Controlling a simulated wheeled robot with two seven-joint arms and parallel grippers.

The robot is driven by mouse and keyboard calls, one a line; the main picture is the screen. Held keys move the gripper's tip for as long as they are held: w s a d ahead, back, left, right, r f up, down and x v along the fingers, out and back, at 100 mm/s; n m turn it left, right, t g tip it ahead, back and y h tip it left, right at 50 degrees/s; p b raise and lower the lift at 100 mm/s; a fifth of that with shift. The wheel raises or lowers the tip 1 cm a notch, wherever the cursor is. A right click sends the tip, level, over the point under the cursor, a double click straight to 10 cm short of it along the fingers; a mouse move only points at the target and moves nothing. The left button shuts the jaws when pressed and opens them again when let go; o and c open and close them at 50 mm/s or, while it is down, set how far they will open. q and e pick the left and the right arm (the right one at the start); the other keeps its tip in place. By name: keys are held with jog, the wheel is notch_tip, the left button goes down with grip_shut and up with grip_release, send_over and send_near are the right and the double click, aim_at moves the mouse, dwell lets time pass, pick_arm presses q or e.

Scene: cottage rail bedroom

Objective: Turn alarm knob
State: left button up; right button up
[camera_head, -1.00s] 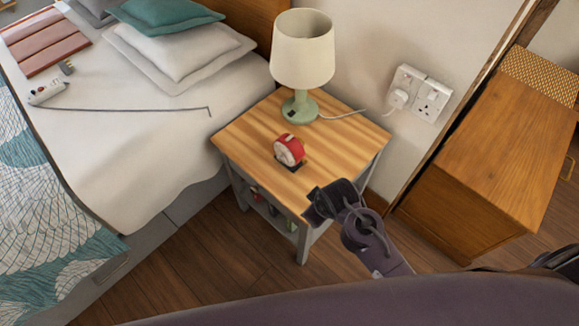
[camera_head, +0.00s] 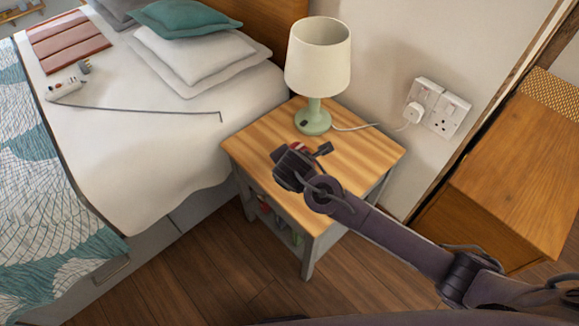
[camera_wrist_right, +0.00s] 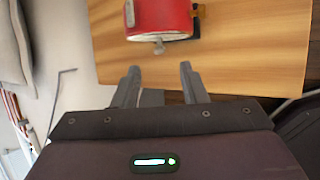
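The red alarm clock (camera_wrist_right: 158,18) stands on the wooden nightstand (camera_wrist_right: 222,62). In the head view my right gripper (camera_head: 310,152) is over the nightstand and hides most of the clock, leaving only a bit of red (camera_head: 297,147). My left gripper is not in view.
A lamp (camera_head: 314,105) with a green base stands behind the clock, its cord running to a wall socket (camera_head: 436,107). The bed (camera_head: 150,125) is on the left and a wooden cabinet (camera_head: 505,165) on the right. The nightstand's right side is bare.

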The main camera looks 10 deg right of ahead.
jog(key=x, duration=0.6)
jog(key=shift+w+f, duration=0.1)
jog(key=shift+f, duration=0.05)
grip_shut()
